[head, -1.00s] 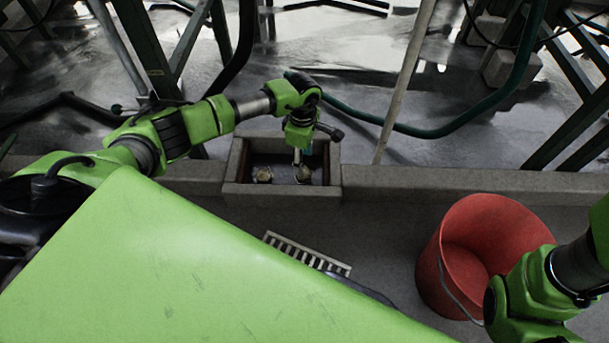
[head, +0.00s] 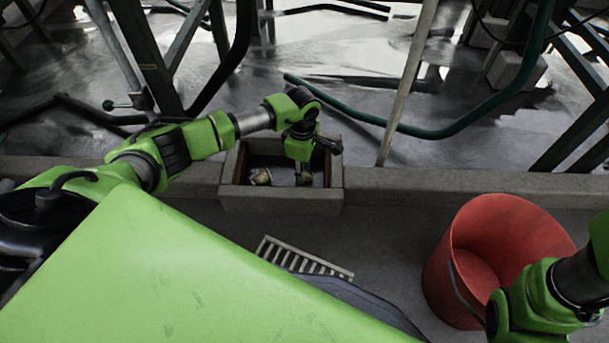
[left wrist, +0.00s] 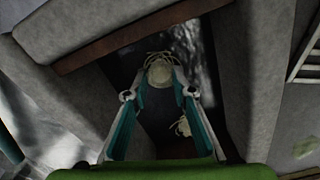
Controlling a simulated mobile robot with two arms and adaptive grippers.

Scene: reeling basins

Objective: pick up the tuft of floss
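A pale tuft of floss (left wrist: 160,73) lies in the dark stone basin (head: 280,200), between the tips of my left gripper in the left wrist view. My left gripper (left wrist: 160,88) points down into the basin. Its two fingers stand apart on either side of the tuft, with a narrow gap showing. In the head view the left gripper (head: 304,168) hides most of this tuft. A second pale tuft (head: 261,177) lies to the left in the basin; it also shows in the left wrist view (left wrist: 184,127). My right gripper is out of view; only part of that arm shows.
The basin's walls stand close around my left gripper. A low stone curb (head: 450,180) runs to both sides of it. A red bucket (head: 465,235) stands at right beside my right arm. A floor grate (head: 300,258) lies in front. A pale pole (head: 405,90) leans behind the curb.

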